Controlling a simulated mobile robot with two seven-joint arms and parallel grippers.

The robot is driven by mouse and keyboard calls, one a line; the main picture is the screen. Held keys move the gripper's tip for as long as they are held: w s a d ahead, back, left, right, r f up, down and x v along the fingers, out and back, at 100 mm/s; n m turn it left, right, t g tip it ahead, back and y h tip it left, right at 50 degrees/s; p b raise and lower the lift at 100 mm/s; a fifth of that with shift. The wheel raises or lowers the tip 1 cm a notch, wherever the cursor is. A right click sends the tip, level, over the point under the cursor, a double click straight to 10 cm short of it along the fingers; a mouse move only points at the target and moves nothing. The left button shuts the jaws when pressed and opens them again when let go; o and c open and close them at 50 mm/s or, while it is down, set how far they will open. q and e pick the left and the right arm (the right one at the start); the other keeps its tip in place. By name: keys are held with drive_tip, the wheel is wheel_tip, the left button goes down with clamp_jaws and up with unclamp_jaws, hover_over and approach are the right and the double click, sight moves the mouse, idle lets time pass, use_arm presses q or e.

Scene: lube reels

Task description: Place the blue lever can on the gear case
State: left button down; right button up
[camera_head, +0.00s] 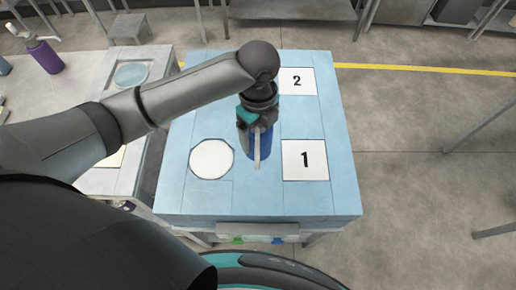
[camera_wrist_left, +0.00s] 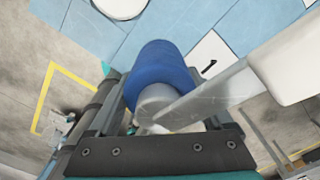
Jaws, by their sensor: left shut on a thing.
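The blue lever can (camera_head: 264,143) is between the fingers of my left gripper (camera_head: 256,122), above the light blue table and between the white round disc and the square marked 1. In the left wrist view the blue can (camera_wrist_left: 160,62) sits between the fingers of the left gripper (camera_wrist_left: 165,105), with a pale grey lever running off to the right. My left gripper is shut on it. Whether the can touches the table is unclear. I cannot tell for sure which thing is the gear case. My right gripper is not in view.
The light blue table (camera_head: 260,199) bears a white round disc (camera_head: 211,159), a square marked 1 (camera_head: 305,160) and a square marked 2 (camera_head: 297,81). A grey bench (camera_head: 93,68) at left holds a purple bottle (camera_head: 46,56). The floor at right is largely clear.

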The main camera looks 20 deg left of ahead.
use_arm(q)
wheel_tip(320, 180, down, 8)
drive_tip(key=shift+w+f+b, duration=0.1)
drive_tip(key=shift+f+b, duration=0.15)
drive_tip(key=shift+b, duration=0.2)
drive_tip(key=shift+f+b, duration=0.35)
drive_tip(key=shift+f, duration=1.9)
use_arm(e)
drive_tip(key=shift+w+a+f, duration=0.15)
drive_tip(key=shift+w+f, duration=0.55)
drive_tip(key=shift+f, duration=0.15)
use_arm(q)
drive_tip(key=shift+f, duration=0.1)
unclamp_jaws()
wheel_tip(320, 180, up, 12)
drive_tip(key=shift+r+p, duration=0.1)
drive_tip(key=shift+p, duration=0.75)
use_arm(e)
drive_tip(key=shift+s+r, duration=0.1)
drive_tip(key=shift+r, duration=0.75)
